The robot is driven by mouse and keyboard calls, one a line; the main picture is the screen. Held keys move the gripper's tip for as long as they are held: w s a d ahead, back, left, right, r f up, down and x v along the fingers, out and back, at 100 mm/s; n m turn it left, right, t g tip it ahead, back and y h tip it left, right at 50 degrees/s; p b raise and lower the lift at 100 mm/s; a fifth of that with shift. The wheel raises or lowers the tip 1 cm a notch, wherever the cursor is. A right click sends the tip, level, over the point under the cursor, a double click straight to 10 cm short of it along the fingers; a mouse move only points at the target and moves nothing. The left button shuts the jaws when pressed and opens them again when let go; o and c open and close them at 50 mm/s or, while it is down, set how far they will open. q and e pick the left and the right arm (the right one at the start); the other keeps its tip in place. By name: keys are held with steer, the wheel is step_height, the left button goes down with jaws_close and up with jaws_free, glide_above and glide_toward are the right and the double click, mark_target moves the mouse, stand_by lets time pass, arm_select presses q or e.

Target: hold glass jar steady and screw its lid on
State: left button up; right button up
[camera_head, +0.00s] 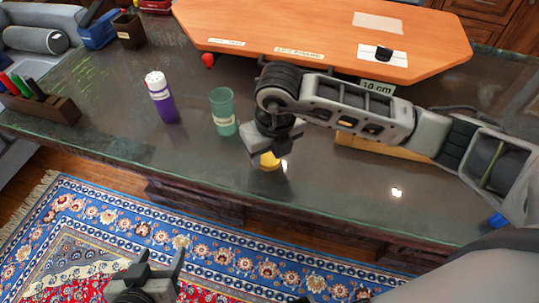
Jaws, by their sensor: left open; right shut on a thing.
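A teal, see-through glass jar (222,112) with a pale label stands upright and open-topped on the dark stone counter. My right gripper (268,152) is to the right of the jar, low over the counter. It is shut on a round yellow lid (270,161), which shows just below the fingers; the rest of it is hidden. Whether the lid touches the counter I cannot tell. My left gripper (160,264) is open and empty at the bottom of the view, over the rug and well away from the jar.
A purple bottle (160,98) with a white top stands left of the jar. A wooden board (300,30) lies behind, with a small red object (208,60) by its edge. A marker holder (42,106) is far left. The counter's front edge (190,182) is clear.

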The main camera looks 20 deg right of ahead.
steer(key=s+a+r+b, duration=0.1)
steer(key=s+a+r, duration=0.6)
steer(key=a+r, duration=0.4)
steer(key=shift+s+a+r, duration=0.15)
steer(key=shift+a+r, duration=0.15)
steer(key=shift+a, duration=0.15)
steer(key=w+d+f+n+g, duration=0.1)
steer(key=w+d+n, duration=0.1)
steer(key=d+n, duration=0.7)
steer(key=w+d+f+n+g, duration=0.2)
steer(key=d+n, duration=0.7)
steer(key=n, duration=1.5)
steer(key=shift+w+d+n, duration=0.2)
steer(key=shift+d+n, duration=0.05)
steer(key=shift+n, duration=0.15)
